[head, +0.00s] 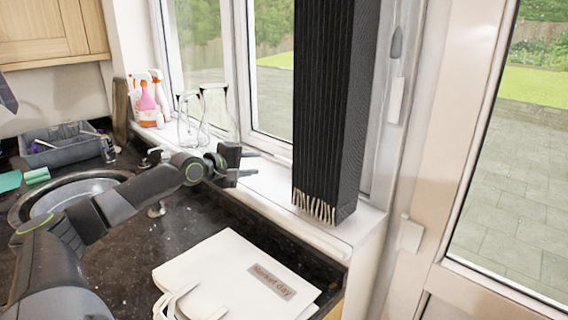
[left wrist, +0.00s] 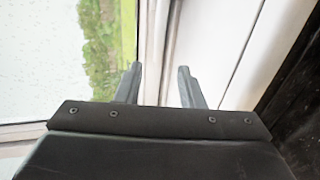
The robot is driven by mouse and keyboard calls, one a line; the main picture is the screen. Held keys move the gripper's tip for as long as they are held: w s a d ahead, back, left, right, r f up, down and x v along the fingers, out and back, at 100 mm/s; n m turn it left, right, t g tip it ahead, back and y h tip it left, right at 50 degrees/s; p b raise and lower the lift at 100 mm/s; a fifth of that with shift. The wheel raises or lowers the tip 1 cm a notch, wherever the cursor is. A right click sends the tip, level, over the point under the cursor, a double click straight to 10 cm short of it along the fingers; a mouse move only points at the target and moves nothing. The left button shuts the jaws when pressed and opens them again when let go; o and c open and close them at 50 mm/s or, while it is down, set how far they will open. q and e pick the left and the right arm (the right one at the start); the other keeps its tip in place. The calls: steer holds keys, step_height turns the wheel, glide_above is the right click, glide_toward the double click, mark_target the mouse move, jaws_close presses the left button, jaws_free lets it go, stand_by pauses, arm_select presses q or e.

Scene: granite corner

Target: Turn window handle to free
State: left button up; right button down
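My left gripper (head: 255,163) is open and empty, its two fingers apart, in front of the window frame (head: 242,70) just above the sill. In the left wrist view its fingers (left wrist: 160,72) point at the pale window frame (left wrist: 158,45), with nothing between them. I cannot make out a window handle near the fingers in either view. A grey piece (head: 397,42) and a white elongated piece (head: 396,100) are on the pale frame right of the tall black ribbed column; I cannot tell whether either is a handle. My right gripper is not in view.
A tall black ribbed column (head: 325,100) stands on the sill (head: 270,183) right of my gripper. Glass bottles (head: 215,112) and spray bottles (head: 148,100) stand left of it. A white bag (head: 235,275) lies on the dark counter, beside a round sink (head: 75,190).

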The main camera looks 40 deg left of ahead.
mark_target(283, 161)
arm_select(q)
steer(key=shift+w+d, duration=0.25)
steer(key=shift+w, duration=0.25)
steer(key=p+x, duration=0.1)
steer(key=x, duration=1.1)
steer(key=shift+f, duration=0.2)
jaws_close()
